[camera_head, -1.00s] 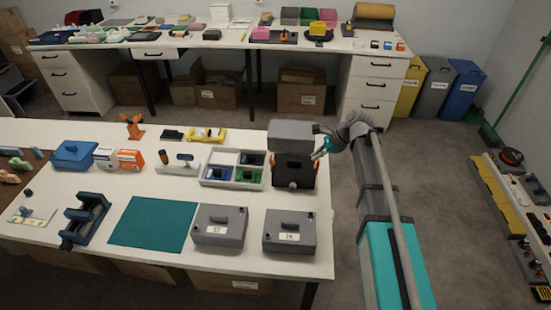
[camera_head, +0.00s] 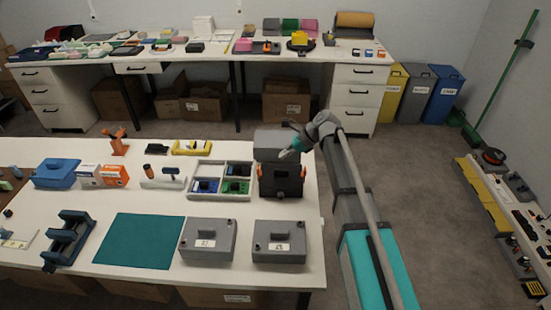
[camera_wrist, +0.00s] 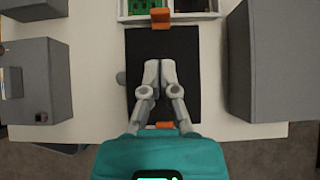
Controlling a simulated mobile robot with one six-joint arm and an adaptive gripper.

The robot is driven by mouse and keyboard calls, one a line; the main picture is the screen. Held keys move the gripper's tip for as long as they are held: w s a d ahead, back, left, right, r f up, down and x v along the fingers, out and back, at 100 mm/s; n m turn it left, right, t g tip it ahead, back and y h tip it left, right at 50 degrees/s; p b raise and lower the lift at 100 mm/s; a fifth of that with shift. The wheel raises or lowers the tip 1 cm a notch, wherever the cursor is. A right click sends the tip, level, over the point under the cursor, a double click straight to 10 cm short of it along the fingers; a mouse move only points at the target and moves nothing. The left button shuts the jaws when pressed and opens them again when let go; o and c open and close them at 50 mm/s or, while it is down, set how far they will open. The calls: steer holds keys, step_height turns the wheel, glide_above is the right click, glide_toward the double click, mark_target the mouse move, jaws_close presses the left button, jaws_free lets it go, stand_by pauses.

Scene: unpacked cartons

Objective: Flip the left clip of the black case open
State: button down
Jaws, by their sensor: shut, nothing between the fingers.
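The black case (camera_head: 280,183) stands at the right end of the near table, below a large grey block (camera_head: 283,143). An orange clip, the left one (camera_head: 256,168), shows at its left edge; the right clip (camera_head: 303,173) shows at its right edge. In the wrist view the black case (camera_wrist: 190,95) lies under my gripper, with the left clip (camera_wrist: 161,17) at the top and the right clip (camera_wrist: 164,125) partly hidden below the fingers. My gripper (camera_wrist: 159,64) is shut and empty over the case's middle, apart from the left clip.
A white sectioned tray (camera_head: 222,179) with green and blue contents stands left of the case. Two grey numbered boxes (camera_head: 209,240) (camera_head: 280,242) stand in front. In the wrist view the grey block (camera_wrist: 270,60) rises close at right. Floor is open right of the table.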

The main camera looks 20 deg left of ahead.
mark_target(259, 172)
steer(key=b+x, duration=0.5)
steer(key=x, duration=0.2)
steer(key=shift+a+f, duration=0.1)
steer(key=shift+f, duration=0.15)
steer(key=shift+b+x, duration=0.7)
steer(key=shift+x, duration=0.3)
